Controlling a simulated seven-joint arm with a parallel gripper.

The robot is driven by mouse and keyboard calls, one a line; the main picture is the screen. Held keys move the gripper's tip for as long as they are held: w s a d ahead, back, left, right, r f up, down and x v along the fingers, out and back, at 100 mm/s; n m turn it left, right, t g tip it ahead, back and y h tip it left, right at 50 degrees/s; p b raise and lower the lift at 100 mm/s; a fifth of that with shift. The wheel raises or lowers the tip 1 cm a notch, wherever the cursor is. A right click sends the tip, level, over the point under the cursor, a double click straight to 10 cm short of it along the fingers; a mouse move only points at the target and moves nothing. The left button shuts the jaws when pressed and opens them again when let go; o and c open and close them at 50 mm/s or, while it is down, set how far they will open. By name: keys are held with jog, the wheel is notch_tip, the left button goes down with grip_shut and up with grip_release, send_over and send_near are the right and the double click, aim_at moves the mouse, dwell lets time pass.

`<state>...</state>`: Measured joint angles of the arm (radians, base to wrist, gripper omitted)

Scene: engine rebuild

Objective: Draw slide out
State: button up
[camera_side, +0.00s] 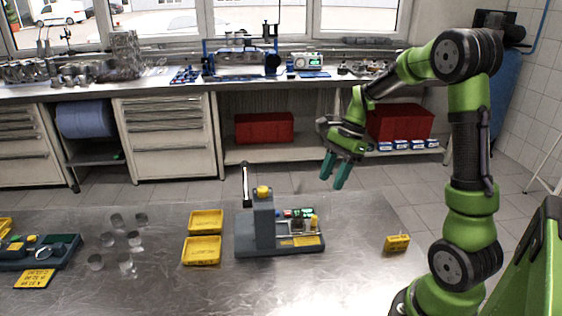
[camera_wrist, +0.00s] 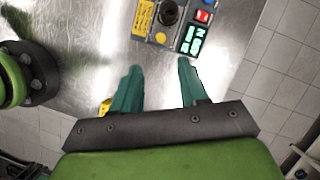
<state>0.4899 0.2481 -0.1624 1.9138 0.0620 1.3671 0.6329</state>
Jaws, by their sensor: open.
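A grey bench device (camera_side: 263,222) stands on the metal table, with an upright column, a yellow cap (camera_side: 263,192) and a dark lever. Its right part carries small coloured controls and a yellow label (camera_side: 307,241). I cannot tell which part is the slide. My gripper (camera_side: 334,174) has teal fingers, is open and empty, and hangs in the air above and right of the device. In the wrist view the fingers (camera_wrist: 160,68) point toward the device's edge at the top, where a lit display (camera_wrist: 192,40), a red switch (camera_wrist: 202,16) and a dark round knob (camera_wrist: 169,12) show.
Two yellow trays (camera_side: 206,222) lie left of the device, and several metal cylinders (camera_side: 96,262) stand farther left. A yellow block (camera_side: 397,243) sits near the table's right edge. The table between device and block is clear.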

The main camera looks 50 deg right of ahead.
jog(key=v, duration=0.6)
jog(key=s+a+r+n+t+h, duration=0.1)
jog(key=s+a+r+n+t, duration=0.1)
jog(key=a+n, duration=0.6)
jog(key=s+a+r+n+t+h, duration=0.1)
jog(key=s+a+r+n+t, duration=0.1)
jog(key=s+a+n, duration=0.4)
jog(key=a+n+t, duration=0.1)
jog(key=a+n, duration=0.2)
jog(key=a, duration=0.3)
jog(key=shift+s+a+r+n+t, duration=0.2)
jog(key=shift+n+t, duration=0.1)
jog(key=shift+t, duration=0.1)
